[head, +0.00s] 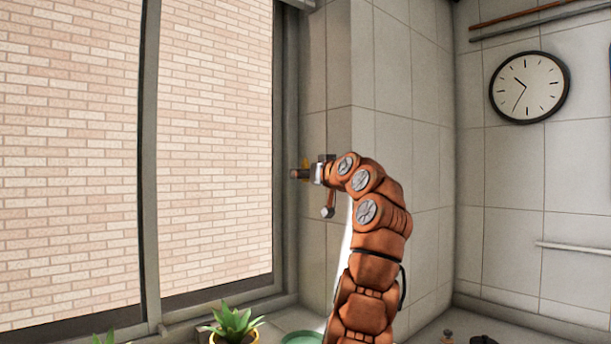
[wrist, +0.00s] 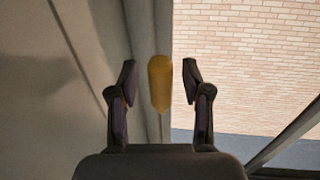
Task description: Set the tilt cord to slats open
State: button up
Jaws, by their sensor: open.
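A yellow, rounded pull, likely the end of the tilt cord (wrist: 160,84), hangs upright between the two dark fingers of my gripper (wrist: 160,75) in the wrist view. The fingers are open, with a gap on each side of the pull. In the head view my gripper (head: 301,173) reaches left to the window's right frame, and only a bit of yellow shows behind it. I cannot make out the cord's string or any blind slats in either view.
The window (head: 210,130) looks out on a brick wall. A potted plant (head: 234,322) and a green dish (head: 303,338) stand below, near the sill. A tiled wall corner is close behind my arm. A clock (head: 530,87) hangs at the right.

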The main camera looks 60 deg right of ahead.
jog(key=shift+s, duration=0.1)
jog(key=shift+s+a+r, duration=0.15)
jog(key=shift+s+a, duration=0.1)
jog(key=shift+s, duration=0.15)
jog(key=v, duration=1.1)
jog(key=shift+s+d, duration=0.1)
